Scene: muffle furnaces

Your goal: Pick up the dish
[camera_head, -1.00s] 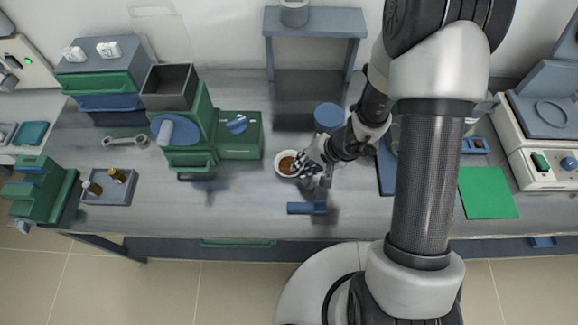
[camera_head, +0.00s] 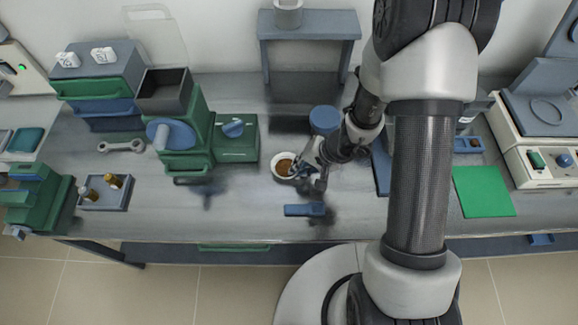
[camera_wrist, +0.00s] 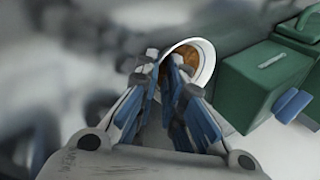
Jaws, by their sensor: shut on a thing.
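The dish (camera_head: 281,175) is a small white round bowl with brown material inside, near the middle of the bench in the head view. My gripper (camera_head: 297,172) is at its right side, with the fingers at the rim. In the wrist view the dish (camera_wrist: 207,62) shows its white rim and orange-brown content beyond the fingertips. My gripper (camera_wrist: 168,68) is shut on the dish's near edge. The fingers hide part of the dish. I cannot tell whether its base touches the bench.
A green machine with a grey hopper (camera_head: 166,92) and a green box (camera_head: 236,140) stand left of the dish. A blue round-topped object (camera_head: 324,119) is close behind the gripper. A blue block (camera_head: 304,210) lies in front. A green mat (camera_head: 484,191) lies far right.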

